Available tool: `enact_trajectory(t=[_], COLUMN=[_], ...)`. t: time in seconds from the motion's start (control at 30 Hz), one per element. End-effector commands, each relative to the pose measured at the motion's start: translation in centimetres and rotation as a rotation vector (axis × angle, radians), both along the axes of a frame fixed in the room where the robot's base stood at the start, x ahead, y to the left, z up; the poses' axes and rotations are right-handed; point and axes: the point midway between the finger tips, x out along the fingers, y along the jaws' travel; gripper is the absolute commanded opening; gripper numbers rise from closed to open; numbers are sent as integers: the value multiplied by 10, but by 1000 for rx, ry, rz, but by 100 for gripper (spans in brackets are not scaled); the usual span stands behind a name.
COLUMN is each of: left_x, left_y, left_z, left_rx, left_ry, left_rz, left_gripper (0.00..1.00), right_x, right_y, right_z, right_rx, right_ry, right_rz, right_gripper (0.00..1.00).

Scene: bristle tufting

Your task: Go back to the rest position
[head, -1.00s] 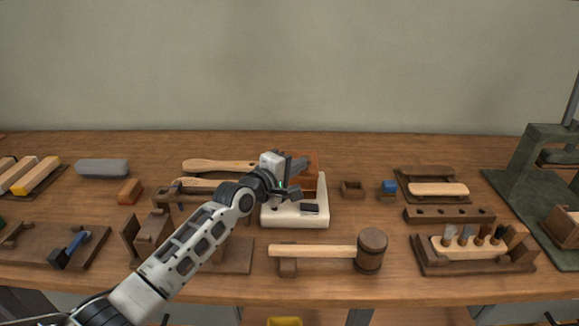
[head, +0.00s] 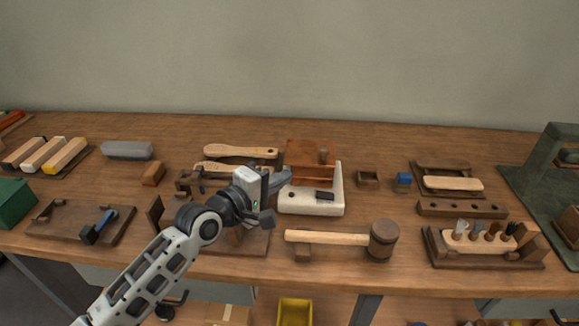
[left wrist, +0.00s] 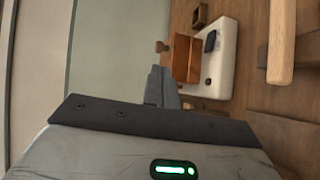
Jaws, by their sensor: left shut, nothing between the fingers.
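My left gripper (head: 277,196) is in the middle of the head view, over the bench, just left of the white block with the brown wooden box. It is shut with nothing between the fingers. In the left wrist view its fingers (left wrist: 160,86) show dark grey, close together, with the brown box (left wrist: 182,58) and the white block (left wrist: 222,60) beyond them. The brown box (head: 306,160) and white block (head: 325,199) also show in the head view. The right gripper is in neither view.
A mallet (head: 381,240) lies in front of the white block. Wooden brush bodies (head: 240,151) lie behind the gripper. A tool rack (head: 485,262) stands at right, a green press (head: 550,165) at far right. A board with a blue-handled tool (head: 60,225) lies at left.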

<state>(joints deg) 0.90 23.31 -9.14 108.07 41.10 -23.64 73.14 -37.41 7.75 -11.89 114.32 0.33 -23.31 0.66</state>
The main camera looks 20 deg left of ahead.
Motion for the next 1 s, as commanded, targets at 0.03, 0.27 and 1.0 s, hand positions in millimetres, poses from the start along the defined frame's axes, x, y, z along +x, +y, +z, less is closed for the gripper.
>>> enact_trajectory(t=[0.03, 0.27, 1.0], left_x=[-2, -24, -276], left_y=[1, -13, 3], left_z=[0, -20, -116], left_rx=[0, 147, 1411], left_ry=[0, 39, 468], left_rz=[0, -50, -830], left_gripper=[0, 0, 0], right_x=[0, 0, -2], right_y=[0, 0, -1], right_z=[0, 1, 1], right_rx=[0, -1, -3], right_ry=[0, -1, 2], right_rz=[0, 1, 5], right_gripper=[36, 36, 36])
